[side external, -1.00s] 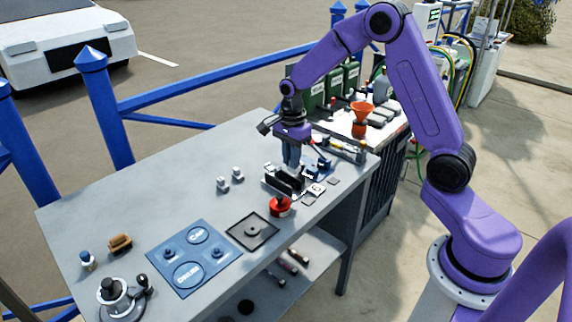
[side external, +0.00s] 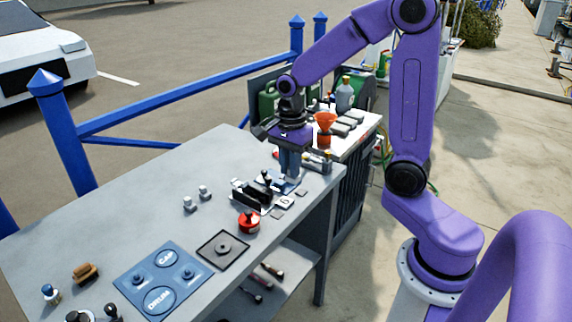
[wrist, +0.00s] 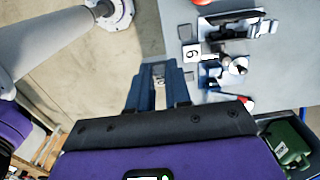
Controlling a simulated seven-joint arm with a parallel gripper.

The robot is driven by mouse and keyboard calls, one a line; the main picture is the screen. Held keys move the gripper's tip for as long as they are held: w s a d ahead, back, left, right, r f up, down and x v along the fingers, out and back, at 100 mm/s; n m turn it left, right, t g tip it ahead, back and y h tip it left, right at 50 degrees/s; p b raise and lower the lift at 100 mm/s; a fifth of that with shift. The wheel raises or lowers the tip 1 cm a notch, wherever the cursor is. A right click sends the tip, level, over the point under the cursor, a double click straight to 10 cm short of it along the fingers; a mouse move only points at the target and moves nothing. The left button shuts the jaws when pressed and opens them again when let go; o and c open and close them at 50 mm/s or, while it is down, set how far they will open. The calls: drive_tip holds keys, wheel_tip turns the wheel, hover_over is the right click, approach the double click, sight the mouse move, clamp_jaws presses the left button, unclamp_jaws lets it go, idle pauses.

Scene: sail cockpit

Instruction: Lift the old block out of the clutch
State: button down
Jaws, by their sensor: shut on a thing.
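The clutch (side external: 250,194), an open dark and silver holder, sits on the grey bench near its right end. In the wrist view the clutch (wrist: 232,20) is at the top right, apart from my fingers. My gripper (side external: 289,176) points down to the right of the clutch. In the wrist view my gripper (wrist: 160,78) is shut on a small pale piece, apparently the old block (wrist: 159,70), mostly hidden between the blue fingers.
A blue tray (wrist: 208,76) with small parts lies close beside my fingers. An orange funnel (side external: 325,122) stands behind on a side cabinet. The bench's left middle is mostly clear.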

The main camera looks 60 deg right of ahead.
idle(0.3)
drive_tip(key=shift+r, duration=1.5)
